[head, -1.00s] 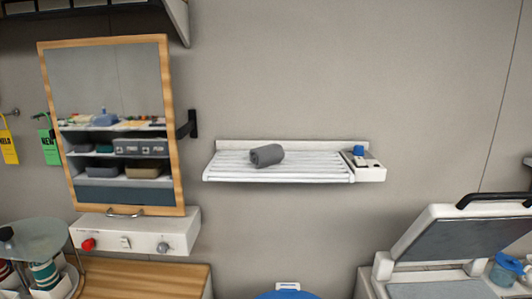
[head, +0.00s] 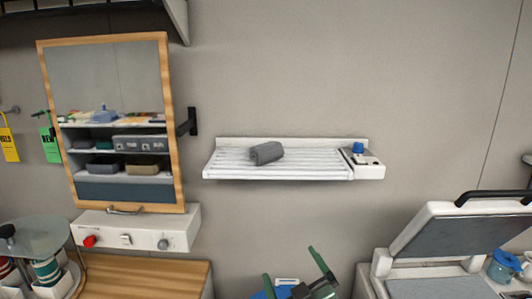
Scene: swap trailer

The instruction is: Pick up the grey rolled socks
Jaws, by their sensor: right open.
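The grey rolled socks (head: 267,153) lie on a white slatted wall shelf (head: 225,168), left of its middle. My right gripper (head: 290,266) is at the bottom of the head view, below the shelf and well apart from the socks. Its two green fingers are spread and nothing shows between them. My left gripper is not in view.
A white box with a blue knob (head: 358,148) sits at the shelf's right end. A wood-framed mirror (head: 175,120) hangs at left above a white control panel (head: 135,230). A wooden counter (head: 150,275) is below. An open-lidded unit (head: 450,240) stands at right.

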